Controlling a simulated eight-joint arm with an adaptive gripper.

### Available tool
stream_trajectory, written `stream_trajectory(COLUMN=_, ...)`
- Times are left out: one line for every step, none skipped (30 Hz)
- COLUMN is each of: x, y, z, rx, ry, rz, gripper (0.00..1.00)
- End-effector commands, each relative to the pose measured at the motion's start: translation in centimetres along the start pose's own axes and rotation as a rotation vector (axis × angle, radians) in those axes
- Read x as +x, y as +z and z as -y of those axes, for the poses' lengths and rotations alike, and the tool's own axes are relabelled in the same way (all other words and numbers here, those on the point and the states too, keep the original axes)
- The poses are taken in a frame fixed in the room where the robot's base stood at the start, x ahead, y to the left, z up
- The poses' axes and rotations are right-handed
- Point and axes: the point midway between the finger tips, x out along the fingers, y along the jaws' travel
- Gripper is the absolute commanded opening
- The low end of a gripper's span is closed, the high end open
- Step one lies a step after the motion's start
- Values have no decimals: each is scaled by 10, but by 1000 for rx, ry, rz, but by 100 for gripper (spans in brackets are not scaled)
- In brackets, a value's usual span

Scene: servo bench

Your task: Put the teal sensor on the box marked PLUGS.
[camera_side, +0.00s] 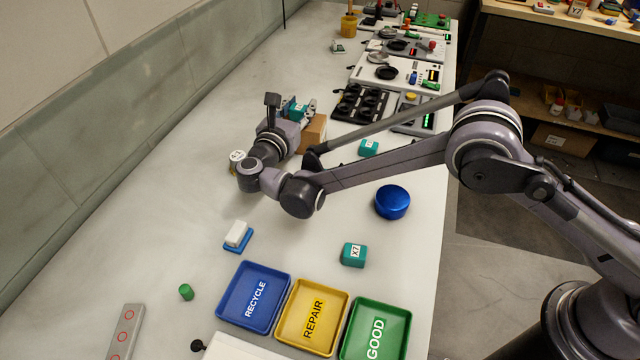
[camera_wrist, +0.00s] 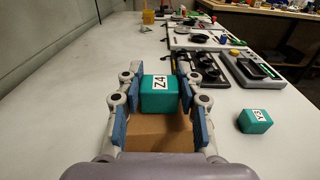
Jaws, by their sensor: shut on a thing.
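My gripper (camera_side: 298,112) is shut on a teal sensor (camera_wrist: 158,105) labelled Z4, its blue-padded fingers on either side of it in the wrist view. A plain brown cardboard box (camera_side: 314,134) is right beside and below the gripper; its brown top (camera_wrist: 158,138) shows between my fingers in the wrist view. I see no PLUGS lettering on it. Whether the held sensor touches the box is unclear. A second teal block (camera_wrist: 255,121) lies to the right, also in the side view (camera_side: 368,147). A third, labelled X7 (camera_side: 353,254), lies nearer the trays.
Blue RECYCLE (camera_side: 255,297), yellow REPAIR (camera_side: 312,317) and green GOOD (camera_side: 376,335) trays stand in front. A black rack (camera_side: 360,104) and several test panels stand beyond the box. The bench's left side is mostly clear.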

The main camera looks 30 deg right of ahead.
Motion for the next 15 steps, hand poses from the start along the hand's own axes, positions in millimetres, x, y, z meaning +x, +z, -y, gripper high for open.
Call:
stream_trajectory(x=0, y=-1, z=0, rx=0, ry=0, rz=1, gripper=5)
stream_trajectory(x=0, y=-1, z=0, rx=0, ry=0, rz=1, gripper=5)
stream_trajectory(x=0, y=-1, z=0, rx=0, ry=0, rz=1, gripper=5)
stream_trajectory(x=0, y=-1, z=0, rx=0, ry=0, rz=0, gripper=5)
stream_trajectory(x=0, y=-1, z=0, rx=0, ry=0, rz=0, gripper=5)
stream_trajectory(x=0, y=-1, z=0, rx=0, ry=0, rz=0, gripper=5)
stream_trajectory(x=0, y=-1, z=0, rx=0, ry=0, rz=0, gripper=5)
stream_trajectory(x=0, y=-2, z=0, rx=0, ry=0, rz=0, gripper=5)
stream_trajectory(x=0, y=-3, z=0, rx=0, ry=0, rz=0, gripper=5)
stream_trajectory(x=0, y=-4, z=0, rx=0, ry=0, rz=0, gripper=5)
stream_trajectory(x=0, y=-4, z=0, rx=0, ry=0, rz=0, gripper=5)
stream_trajectory(x=0, y=-4, z=0, rx=0, ry=0, rz=0, gripper=47)
stream_trajectory(x=0, y=-4, z=0, rx=0, ry=0, rz=0, gripper=56)
stream_trajectory(x=0, y=-4, z=0, rx=0, ry=0, rz=0, gripper=59)
stream_trajectory(x=0, y=-4, z=0, rx=0, ry=0, rz=0, gripper=59)
